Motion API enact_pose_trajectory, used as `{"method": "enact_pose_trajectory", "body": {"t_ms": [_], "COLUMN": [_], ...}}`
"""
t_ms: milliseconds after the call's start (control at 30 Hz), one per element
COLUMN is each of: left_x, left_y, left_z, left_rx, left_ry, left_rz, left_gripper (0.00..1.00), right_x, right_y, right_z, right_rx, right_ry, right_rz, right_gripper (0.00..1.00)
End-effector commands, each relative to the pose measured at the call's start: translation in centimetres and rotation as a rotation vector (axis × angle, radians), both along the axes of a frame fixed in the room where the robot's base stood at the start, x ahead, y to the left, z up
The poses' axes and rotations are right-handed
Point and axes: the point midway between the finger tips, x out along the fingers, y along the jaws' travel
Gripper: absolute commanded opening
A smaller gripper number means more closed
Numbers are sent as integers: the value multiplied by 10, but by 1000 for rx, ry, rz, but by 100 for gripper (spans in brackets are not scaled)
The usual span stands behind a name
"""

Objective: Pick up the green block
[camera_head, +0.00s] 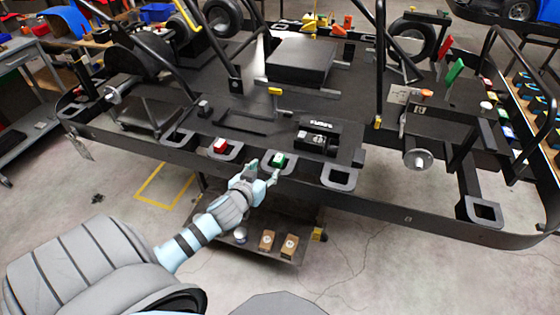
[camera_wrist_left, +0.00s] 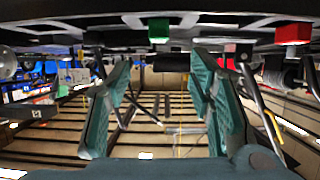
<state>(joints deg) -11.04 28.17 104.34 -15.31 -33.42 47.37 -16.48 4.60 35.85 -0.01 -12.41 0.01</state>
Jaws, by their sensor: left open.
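The green block (camera_head: 278,159) sits in a black holder on the near edge of the kart frame. In the left wrist view, which looks upside down, the green block (camera_wrist_left: 158,28) is at the top, ahead of the gap between the fingers. My left gripper (camera_head: 264,170) is open and empty, just in front of and slightly left of the block in the head view. Its two teal fingers are spread apart in the wrist view (camera_wrist_left: 160,62). The block looks clear of both fingers. My right gripper is out of view.
A red block (camera_head: 220,146) sits in the holder to the left, and also shows in the wrist view (camera_wrist_left: 293,33). The kart's black front rail (camera_head: 390,202) runs below the holders. Black bars rise behind.

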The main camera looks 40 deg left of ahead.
Motion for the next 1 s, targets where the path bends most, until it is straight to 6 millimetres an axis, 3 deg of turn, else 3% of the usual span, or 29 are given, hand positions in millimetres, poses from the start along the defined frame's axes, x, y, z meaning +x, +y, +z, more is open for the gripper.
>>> {"method": "enact_pose_trajectory", "body": {"t_ms": [200, 367, 500, 600, 800, 1000], "left_x": [49, 67, 93, 105, 106, 106], "left_y": [15, 19, 24, 28, 28, 28], "left_z": [-25, -33, -44, -49, -48, -48], "left_rx": [-2, -3, -3, -2, -1, -1], "left_ry": [1, 2, 2, 2, 4, 4], "left_rz": [2, 1, 1, -1, -1, -1], "left_gripper": [48, 48, 48, 48, 48, 18], "right_x": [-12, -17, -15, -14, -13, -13], "right_y": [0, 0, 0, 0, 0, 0], "right_z": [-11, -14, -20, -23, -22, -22], "right_rx": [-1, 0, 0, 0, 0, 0], "right_ry": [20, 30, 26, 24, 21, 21], "right_rz": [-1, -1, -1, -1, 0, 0], "right_gripper": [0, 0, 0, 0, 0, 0]}}
